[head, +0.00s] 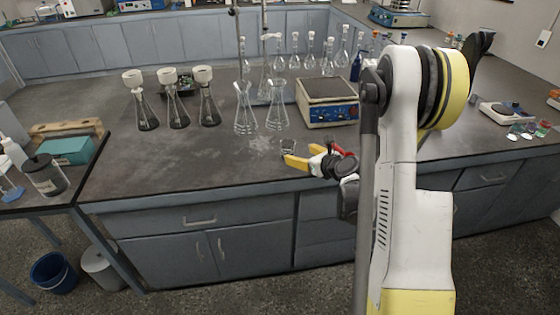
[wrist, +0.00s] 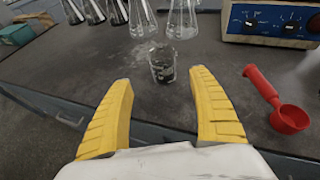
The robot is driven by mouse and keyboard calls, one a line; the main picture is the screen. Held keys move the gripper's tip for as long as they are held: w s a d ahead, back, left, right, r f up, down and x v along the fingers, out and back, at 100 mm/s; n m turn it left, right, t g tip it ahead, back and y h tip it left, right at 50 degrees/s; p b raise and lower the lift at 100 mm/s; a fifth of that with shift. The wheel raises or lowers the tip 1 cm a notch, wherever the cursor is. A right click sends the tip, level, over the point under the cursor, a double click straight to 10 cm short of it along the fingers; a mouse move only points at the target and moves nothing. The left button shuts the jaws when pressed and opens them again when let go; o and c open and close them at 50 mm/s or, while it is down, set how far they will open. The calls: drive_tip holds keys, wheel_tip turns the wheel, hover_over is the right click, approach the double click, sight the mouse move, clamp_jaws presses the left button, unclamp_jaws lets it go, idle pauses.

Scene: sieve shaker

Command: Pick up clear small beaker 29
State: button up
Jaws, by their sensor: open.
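A clear small beaker (wrist: 162,64) stands upright on the dark bench top, in the wrist view just beyond and between my two yellow fingertips. In the head view the beaker (head: 288,148) is near the bench's front edge, just left of my gripper (head: 288,156). In the wrist view my gripper (wrist: 162,84) is open and empty. Its fingers are spread to either side of the beaker's line and appear short of it. No part of the beaker is hidden in the wrist view.
A red scoop (wrist: 284,108) lies right of my gripper. Two clear conical flasks (head: 245,110) (head: 277,108) stand behind the beaker. A hotplate with a blue front (head: 328,102) is behind to the right. Flasks with white-topped necks (head: 143,105) stand at left. The bench left of the beaker is clear.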

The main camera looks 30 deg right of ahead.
sight(291, 150)
drive_tip(key=shift+s+d+f+m, duration=0.15)
drive_tip(key=shift+f+m, duration=0.15)
drive_tip(key=shift+f, duration=0.15)
drive_tip(key=shift+w+f, duration=0.2)
drive_tip(key=shift+w, duration=0.1)
drive_tip(key=b+x, duration=0.1)
drive_tip(key=x, duration=0.2)
drive_tip(key=b+x, duration=0.2)
drive_tip(key=x, duration=0.1)
drive_tip(key=b+x, duration=0.1)
drive_tip(key=x, duration=0.3)
drive_tip(key=shift+w+d+r, duration=0.15)
drive_tip(key=shift+w+r, duration=0.05)
drive_tip(key=shift+r, duration=0.15)
drive_tip(key=c, duration=1.4)
